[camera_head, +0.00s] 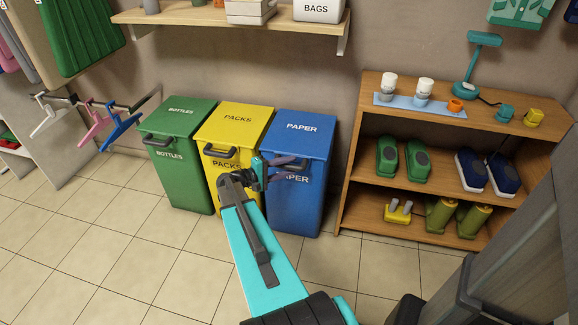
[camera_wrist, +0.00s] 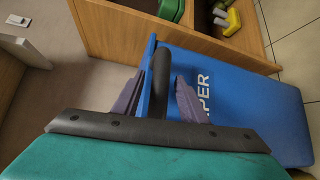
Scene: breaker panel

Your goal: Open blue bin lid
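The blue bin (camera_head: 312,205), marked PAPER, stands at the right end of a row of three bins. Its lid (camera_head: 310,122) lies flat and closed on top. My gripper (camera_head: 281,169) is at the upper front of this bin and hides part of its front and handle. In the wrist view the dark handle (camera_wrist: 161,75) stands between my two purple fingers, with a gap to the finger on each side. My gripper (camera_wrist: 158,98) is open around the handle. The blue bin's front (camera_wrist: 255,100) with part of its lettering fills the right.
The yellow PACKS bin (camera_head: 238,122) and green BOTTLES bin (camera_head: 180,120) stand close at left. A wooden shelf unit (camera_head: 352,165) with shoes and bottles stands close at right. A wall shelf (camera_head: 190,16) hangs above. Tiled floor (camera_head: 130,260) is clear in front.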

